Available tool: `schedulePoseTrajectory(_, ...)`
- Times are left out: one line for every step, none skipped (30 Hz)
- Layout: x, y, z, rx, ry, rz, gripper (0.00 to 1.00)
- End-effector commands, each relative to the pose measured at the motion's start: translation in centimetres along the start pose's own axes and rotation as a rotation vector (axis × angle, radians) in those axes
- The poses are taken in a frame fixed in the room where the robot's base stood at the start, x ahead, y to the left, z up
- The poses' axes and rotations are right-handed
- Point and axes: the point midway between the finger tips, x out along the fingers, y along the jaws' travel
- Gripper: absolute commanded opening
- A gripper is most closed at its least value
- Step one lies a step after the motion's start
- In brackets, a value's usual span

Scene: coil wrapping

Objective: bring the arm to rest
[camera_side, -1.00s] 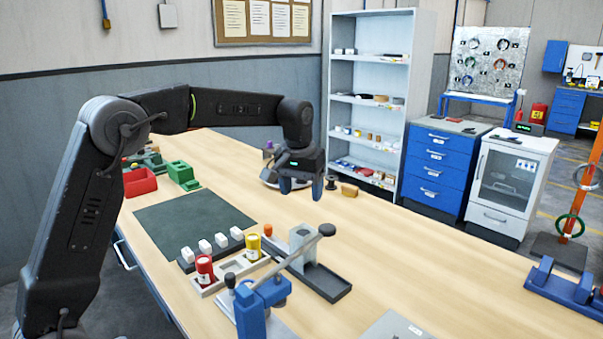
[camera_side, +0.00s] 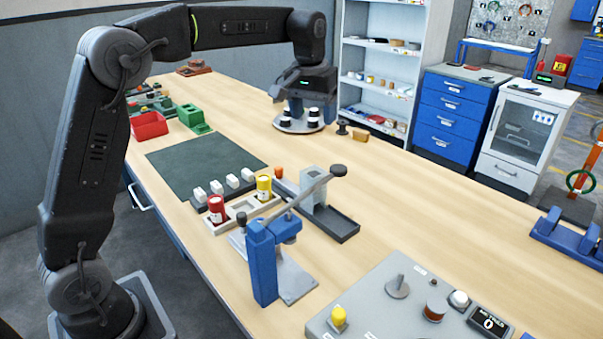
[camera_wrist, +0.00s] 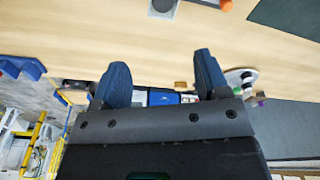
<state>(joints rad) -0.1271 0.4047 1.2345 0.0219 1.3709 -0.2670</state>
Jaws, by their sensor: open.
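My gripper (camera_side: 304,92) is raised above the far part of the wooden table (camera_side: 420,195), in front of the round grey stand (camera_side: 290,127) in the side view. In the wrist view my gripper (camera_wrist: 161,68) shows two blue fingers spread apart with nothing between them. In the side view the fingers are hard to make out against the black and white pieces behind them. My arm is raised and bent, with its wrist hanging downward, clear of the table.
Red (camera_side: 216,210) and yellow (camera_side: 264,188) spools stand in a pale tray. A blue clamp stand (camera_side: 263,262) and a control panel (camera_side: 400,300) occupy the near table. A dark green mat (camera_side: 195,165) lies bare. Red (camera_side: 149,126) and green (camera_side: 194,120) bins stand at left.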

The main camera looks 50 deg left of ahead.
Motion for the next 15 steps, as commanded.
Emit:
schedulePoseTrajectory(-0.4, 0.0, 0.4, 0.006, 0.006, 0.002, 0.68)
schedulePoseTrajectory(-0.7, 0.0, 0.8, 0.011, 0.011, 0.004, 0.68)
schedulePoseTrajectory(-1.2, 0.0, 1.5, 0.021, 0.020, 0.008, 0.68)
schedulePoseTrajectory(-1.6, 0.0, 2.2, 0.030, 0.029, 0.011, 0.68)
schedulePoseTrajectory(-2.0, -0.1, 3.0, 0.041, 0.038, 0.014, 0.68)
schedulePoseTrajectory(-2.7, -0.2, 4.2, 0.056, 0.054, 0.020, 0.68)
schedulePoseTrajectory(-3.1, -0.3, 5.2, 0.070, 0.065, 0.024, 0.68)
schedulePoseTrajectory(-3.5, -0.4, 6.3, 0.085, 0.079, 0.029, 0.68)
schedulePoseTrajectory(-4.0, -0.6, 7.9, 0.104, 0.096, 0.035, 0.68)
schedulePoseTrajectory(-4.3, -0.7, 9.1, 0.119, 0.109, 0.040, 0.68)
schedulePoseTrajectory(-4.6, -0.8, 10.2, 0.134, 0.123, 0.044, 0.68)
schedulePoseTrajectory(-4.8, -1.1, 11.8, 0.152, 0.140, 0.050, 0.68)
schedulePoseTrajectory(-4.9, -1.3, 13.0, 0.167, 0.153, 0.054, 0.68)
schedulePoseTrajectory(-4.9, -1.5, 14.1, 0.181, 0.167, 0.059, 0.68)
schedulePoseTrajectory(-4.9, -1.8, 15.8, 0.200, 0.184, 0.064, 0.68)
